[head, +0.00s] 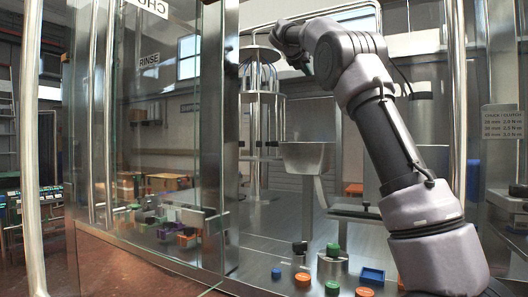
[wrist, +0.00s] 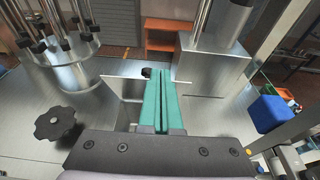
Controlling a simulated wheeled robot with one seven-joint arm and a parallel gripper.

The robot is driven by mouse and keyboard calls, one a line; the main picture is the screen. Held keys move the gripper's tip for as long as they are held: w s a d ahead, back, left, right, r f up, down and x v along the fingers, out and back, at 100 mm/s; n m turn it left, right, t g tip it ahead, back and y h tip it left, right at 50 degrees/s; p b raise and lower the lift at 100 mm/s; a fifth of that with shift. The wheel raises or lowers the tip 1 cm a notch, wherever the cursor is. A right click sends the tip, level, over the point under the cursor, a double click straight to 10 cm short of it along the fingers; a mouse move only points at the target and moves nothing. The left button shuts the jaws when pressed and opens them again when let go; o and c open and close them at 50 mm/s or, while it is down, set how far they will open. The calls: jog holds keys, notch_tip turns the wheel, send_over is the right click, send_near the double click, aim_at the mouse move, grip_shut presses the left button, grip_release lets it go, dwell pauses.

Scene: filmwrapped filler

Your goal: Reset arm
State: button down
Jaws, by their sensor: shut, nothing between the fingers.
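My gripper shows in the wrist view as two green fingers (wrist: 160,90) lying side by side, shut with nothing between them. In the head view my grey and black arm rises from the lower right, bends at the top and reaches left. The end of my gripper (head: 303,66) there is partly hidden behind the wrist, high above the steel deck. A steel hopper (head: 304,157) stands below it, and a round rack of steel rods (head: 262,100) stands just left of it. The fingers touch nothing that I can make out.
A glass panel (head: 213,150) stands left of the arm. The wrist view shows a black star knob (wrist: 56,124), a steel box (wrist: 213,50) and a blue bin (wrist: 269,113).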

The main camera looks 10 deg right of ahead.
jog(key=s+d+f+m+g+y, duration=0.35)
jog(key=s+f+m+y, duration=0.25)
jog(key=s+f+m, duration=0.85)
jog(key=s+a+f+m+y, duration=0.2)
jog(key=s+a+f+m, duration=0.2)
jog(key=s+f+m, duration=0.5)
jog(key=s+a+f+m+g+y, duration=0.1)
jog(key=s+a+f+m+y, duration=0.1)
jog(key=s+a+f+m, duration=0.3)
jog(key=s+f+m, duration=0.2)
jog(key=s+f, duration=0.3)
jog(key=s, duration=0.3)
jog(key=s+f+m, duration=0.2)
jog(key=s+f, duration=0.3)
jog(key=s, duration=0.3)
jog(key=shift+s+y, duration=0.15)
jog(key=shift+y, duration=0.25)
jog(key=shift+m+g, duration=0.25)
